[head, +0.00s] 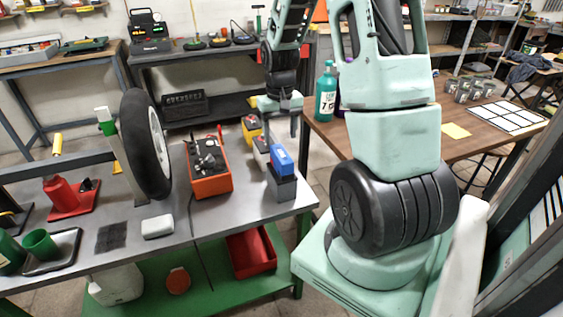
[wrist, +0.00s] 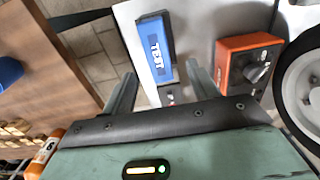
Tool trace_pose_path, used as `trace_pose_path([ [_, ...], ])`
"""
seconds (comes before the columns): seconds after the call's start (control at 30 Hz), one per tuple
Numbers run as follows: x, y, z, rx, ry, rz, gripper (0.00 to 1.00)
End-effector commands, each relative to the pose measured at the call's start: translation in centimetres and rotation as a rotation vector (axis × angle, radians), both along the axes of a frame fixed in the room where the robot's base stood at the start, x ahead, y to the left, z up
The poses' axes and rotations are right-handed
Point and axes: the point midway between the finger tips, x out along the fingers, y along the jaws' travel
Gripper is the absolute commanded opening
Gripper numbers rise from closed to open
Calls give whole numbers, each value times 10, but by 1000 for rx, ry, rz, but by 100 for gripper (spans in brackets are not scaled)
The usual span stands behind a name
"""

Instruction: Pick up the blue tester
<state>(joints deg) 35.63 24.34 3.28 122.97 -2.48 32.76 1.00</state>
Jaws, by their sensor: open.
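The blue tester (head: 282,160) sits on top of a grey block (head: 281,187) near the right edge of the metal workbench in the head view. In the wrist view the tester (wrist: 154,48) shows its white TEST lettering, lying slightly tilted in the picture. My gripper (head: 281,125) is open and empty, above and just behind the tester in the head view. In the wrist view the two fingers of my gripper (wrist: 161,70) stand apart at the tester's near end, one on each side in the picture. I cannot tell the height gap.
An orange box (head: 211,183) with a black top stands left of the tester; it also shows in the wrist view (wrist: 232,45). A tire (head: 145,143) stands farther left. A wooden table (head: 395,125) is at right.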

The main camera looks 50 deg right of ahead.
Motion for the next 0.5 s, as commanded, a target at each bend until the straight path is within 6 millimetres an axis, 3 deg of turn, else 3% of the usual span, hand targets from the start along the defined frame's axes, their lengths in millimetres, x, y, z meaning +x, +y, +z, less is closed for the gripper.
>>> trace_pose_path([
  [0.2,-1,0,-37,2,3,0,60],
  [0.5,-2,-1,-61,3,4,-1,60],
])
